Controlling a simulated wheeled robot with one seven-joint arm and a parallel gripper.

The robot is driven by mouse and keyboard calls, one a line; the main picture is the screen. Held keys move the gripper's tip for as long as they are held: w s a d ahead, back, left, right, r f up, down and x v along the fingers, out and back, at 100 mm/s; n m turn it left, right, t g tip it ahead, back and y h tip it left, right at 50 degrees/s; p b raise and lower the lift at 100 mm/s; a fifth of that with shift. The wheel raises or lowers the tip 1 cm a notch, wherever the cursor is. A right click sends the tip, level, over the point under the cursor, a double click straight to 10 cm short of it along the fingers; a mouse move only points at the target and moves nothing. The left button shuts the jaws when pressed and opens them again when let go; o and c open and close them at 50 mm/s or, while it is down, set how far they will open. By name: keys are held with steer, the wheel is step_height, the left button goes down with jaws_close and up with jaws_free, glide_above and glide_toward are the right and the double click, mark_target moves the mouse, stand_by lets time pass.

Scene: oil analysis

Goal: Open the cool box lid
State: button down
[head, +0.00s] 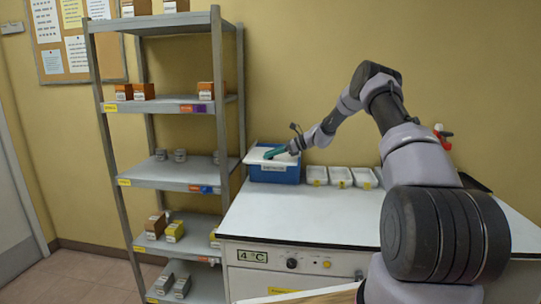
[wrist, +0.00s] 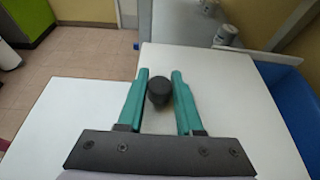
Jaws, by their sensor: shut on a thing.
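The blue cool box (head: 274,176) stands at the back left of the white counter. Its white lid (head: 257,156) is over the box's top and looks shifted a little to the left, its edge past the box's side. In the wrist view the lid (wrist: 215,115) fills the middle, and the blue box (wrist: 290,95) shows along its right edge. My gripper (head: 270,154) is at the lid from above. In the wrist view its teal fingers (wrist: 159,78) are on either side of the lid's dark round knob (wrist: 159,92), shut on it. Whether the lid touches the box is unclear.
Several white trays (head: 340,177) stand right of the box. A grey shelf rack (head: 172,176) with small boxes and jars is close on the left. The counter front (head: 300,218) is clear. A yellow wall (head: 300,70) is behind.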

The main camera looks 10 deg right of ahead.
steer(key=shift+s, duration=0.25)
steer(key=c, duration=0.6)
jaws_free()
steer(key=shift+o, duration=0.2)
steer(key=v, duration=1)
steer(key=shift+s+d+r, duration=0.1)
steer(key=shift+d+r, duration=0.05)
steer(key=shift+d, duration=0.15)
